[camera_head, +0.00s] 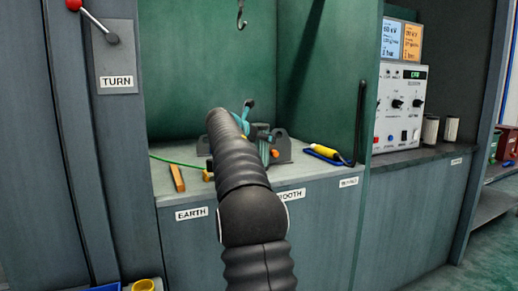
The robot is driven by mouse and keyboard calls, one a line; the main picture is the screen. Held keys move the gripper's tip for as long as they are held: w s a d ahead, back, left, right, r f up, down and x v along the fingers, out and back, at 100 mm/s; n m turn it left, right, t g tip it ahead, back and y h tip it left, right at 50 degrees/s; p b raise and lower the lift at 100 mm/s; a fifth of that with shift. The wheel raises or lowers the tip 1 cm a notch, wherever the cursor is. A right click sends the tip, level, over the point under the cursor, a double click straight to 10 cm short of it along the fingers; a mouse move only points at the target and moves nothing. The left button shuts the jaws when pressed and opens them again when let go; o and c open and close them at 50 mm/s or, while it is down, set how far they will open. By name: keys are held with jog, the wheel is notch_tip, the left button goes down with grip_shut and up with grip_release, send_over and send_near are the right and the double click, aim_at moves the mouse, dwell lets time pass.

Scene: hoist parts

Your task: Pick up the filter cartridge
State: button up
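Two pale upright cylinders stand on the right-hand counter beside the control unit: a left cylinder (430,131) and a right cylinder (451,130). They look like cartridges, but no label on them is readable, so I cannot tell whether either is the filter cartridge. They stand apart from each other. My arm, in a black ribbed sleeve, reaches up the middle of the picture into the green booth, well left of the cylinders.
A teal and grey part (267,150) sits on the booth counter (225,184), partly behind my arm. A yellow-handled tool (324,151) and an orange-brown bar (178,178) lie there too. A hook (241,15) hangs above. The green side wall (345,60) divides booth from control unit (399,105).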

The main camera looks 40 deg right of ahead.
jog(key=c, duration=1.6)
jog(key=shift+c, duration=0.2)
jog(key=shift+r, duration=0.15)
